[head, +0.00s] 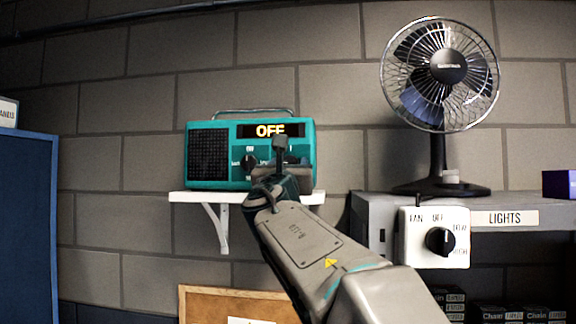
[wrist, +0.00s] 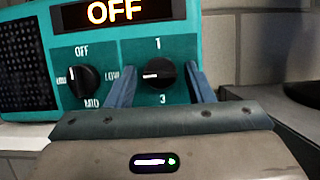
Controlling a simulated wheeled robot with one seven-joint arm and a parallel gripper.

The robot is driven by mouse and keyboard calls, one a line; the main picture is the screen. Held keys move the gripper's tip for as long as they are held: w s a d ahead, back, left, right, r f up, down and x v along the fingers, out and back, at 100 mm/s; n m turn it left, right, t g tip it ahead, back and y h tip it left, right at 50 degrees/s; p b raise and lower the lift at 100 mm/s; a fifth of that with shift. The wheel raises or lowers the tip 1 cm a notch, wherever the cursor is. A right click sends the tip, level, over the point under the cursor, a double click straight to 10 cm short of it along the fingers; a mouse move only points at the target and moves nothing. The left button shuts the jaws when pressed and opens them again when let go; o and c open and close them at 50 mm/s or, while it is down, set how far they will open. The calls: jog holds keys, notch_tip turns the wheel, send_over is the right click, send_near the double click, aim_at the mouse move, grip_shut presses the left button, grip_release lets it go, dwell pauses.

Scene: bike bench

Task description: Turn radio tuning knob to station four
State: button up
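The teal radio (head: 222,132) sits on a white shelf, its display (head: 270,130) reading OFF. In the wrist view the right knob (wrist: 162,74), marked 1 above and 3 below, is the tuning knob. Its white mark is on its left side; any labels left and right of it are hidden or unreadable. My gripper's blue fingers (wrist: 163,88) stand either side of this knob, open, with a visible gap on each side. The left knob (wrist: 88,82) is marked OFF, LOW and MID. In the head view my gripper (head: 281,152) covers the radio's right front.
The shelf (head: 190,197) is narrow. Right of it a fan (head: 447,70) stands on a grey bench (head: 372,210) with a white dial box (head: 417,245) and a LIGHTS label (head: 505,218). A blue cabinet (head: 30,220) stands left and a cork board (head: 215,306) is below.

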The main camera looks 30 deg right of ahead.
jog(key=c, duration=0.7)
jog(key=shift+n+y, duration=0.5)
jog(key=shift+n, duration=0.5)
jog(key=o, duration=1)
jog(key=shift+b, duration=0.3)
jog(key=b+v, duration=0.4)
jog(key=v, duration=0.9)
jog(key=shift+s+f+b, duration=0.3)
jog(key=shift+f, duration=0.05)
jog(key=shift+a, duration=0.1)
